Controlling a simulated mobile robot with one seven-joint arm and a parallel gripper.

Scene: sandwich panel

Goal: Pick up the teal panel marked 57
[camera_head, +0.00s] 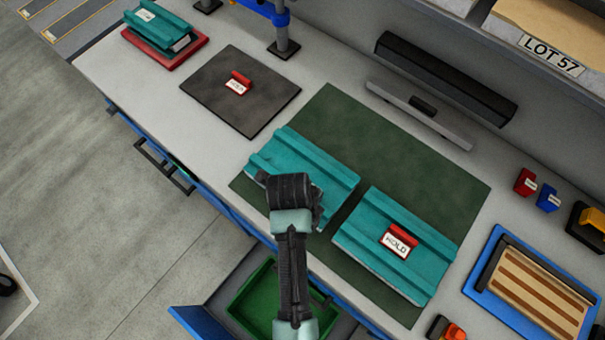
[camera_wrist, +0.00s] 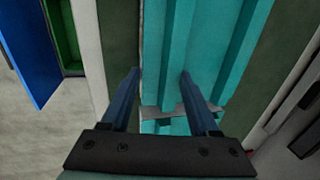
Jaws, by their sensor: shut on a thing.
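A ribbed teal panel (camera_head: 290,155) lies at the left of the dark green mat, partly hidden under my wrist. In the wrist view, my gripper (camera_wrist: 160,75) is shut on this teal panel (camera_wrist: 210,45), with a finger on each side of its raised rib. I cannot make out a 57 on it. A second teal panel (camera_head: 375,252) lies to its right, apart from it, with a red-handled HOLD tag (camera_head: 398,240) on top. In the head view my fingertips are hidden by my wrist.
A third teal panel (camera_head: 160,24) sits on a red tray (camera_head: 166,52) at the back left. A dark mat (camera_head: 225,105) bears another red tag. A LOT 57 label (camera_head: 551,54) is on the upper right shelf. An open drawer with a green bin (camera_head: 250,298) is below the front edge.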

